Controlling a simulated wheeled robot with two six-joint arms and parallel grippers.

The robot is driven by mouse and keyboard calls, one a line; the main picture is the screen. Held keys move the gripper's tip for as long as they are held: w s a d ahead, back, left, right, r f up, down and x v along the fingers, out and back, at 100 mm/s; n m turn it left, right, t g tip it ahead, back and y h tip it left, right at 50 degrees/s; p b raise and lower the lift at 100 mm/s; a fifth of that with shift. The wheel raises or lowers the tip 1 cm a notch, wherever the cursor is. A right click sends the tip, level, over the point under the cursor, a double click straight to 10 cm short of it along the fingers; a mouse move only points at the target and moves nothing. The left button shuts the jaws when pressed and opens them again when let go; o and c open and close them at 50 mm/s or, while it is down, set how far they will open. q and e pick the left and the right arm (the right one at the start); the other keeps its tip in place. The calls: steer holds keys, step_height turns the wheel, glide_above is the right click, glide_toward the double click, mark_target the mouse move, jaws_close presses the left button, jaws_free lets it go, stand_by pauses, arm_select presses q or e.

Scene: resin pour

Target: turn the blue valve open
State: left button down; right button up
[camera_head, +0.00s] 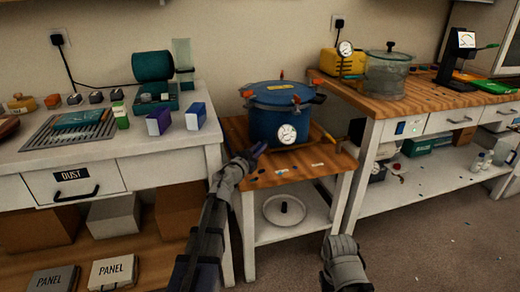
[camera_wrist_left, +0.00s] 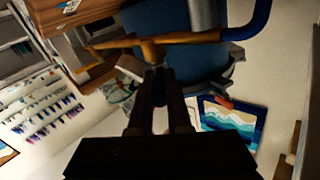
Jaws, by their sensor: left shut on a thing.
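The blue pressure pot (camera_head: 272,124) stands on a small wooden-topped stand, with a white dial gauge (camera_head: 287,134) on its front and orange clamps at its lid. The blue valve (camera_head: 259,149) is at the pot's lower left and is mostly covered by my left gripper (camera_head: 253,155). In the left wrist view, the left gripper (camera_wrist_left: 158,74) is shut on a small dark blue piece, the valve's handle (camera_wrist_left: 158,90), just beside a brass fitting (camera_wrist_left: 152,50) on the pot (camera_wrist_left: 180,62). The handle's exact angle is hard to tell. Only a grey link of my right arm shows.
The left bench (camera_head: 100,152) holds blue-and-white boxes (camera_head: 159,120) and a green machine (camera_head: 153,68). The right bench (camera_head: 400,104) holds a clear lidded pot (camera_head: 388,74) and a yellow gauge unit (camera_head: 343,62). Small dark bits lie on the stand's top (camera_head: 300,171).

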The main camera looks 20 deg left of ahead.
arm_select(q)
steer(key=c, duration=0.9)
jaws_free()
steer(key=shift+o, duration=0.2)
steer(key=shift+s, duration=0.15)
steer(key=s+a, duration=0.1)
steer(key=s, duration=0.6)
steer(key=shift+s+a, duration=0.2)
steer(key=shift+a, duration=0.1)
